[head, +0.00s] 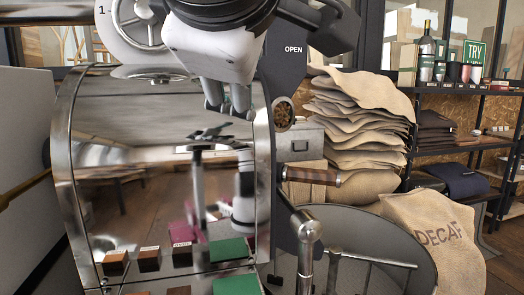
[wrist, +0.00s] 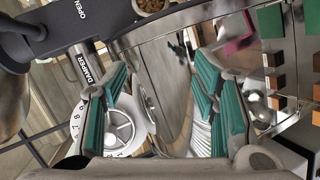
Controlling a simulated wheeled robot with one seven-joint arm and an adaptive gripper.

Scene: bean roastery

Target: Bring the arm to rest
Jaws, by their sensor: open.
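My gripper (head: 230,108) is in the upper middle of the head view, in front of the shiny metal face of the roaster (head: 110,125). In the wrist view my gripper (wrist: 160,95) shows its two teal-padded fingers spread apart, with nothing between them. The roaster's curved metal front (wrist: 165,65) lies beyond the fingers. My arm comes down from the top of the head view and hides part of the roaster's top.
A wooden-handled sampler (head: 315,176) juts right from the roaster. Below it is a round cooling bin (head: 370,235) with a metal arm. Stacked sacks (head: 355,120) and a DECAF sack (head: 440,235) stand right. A damper wheel (wrist: 120,130) lies left in the wrist view.

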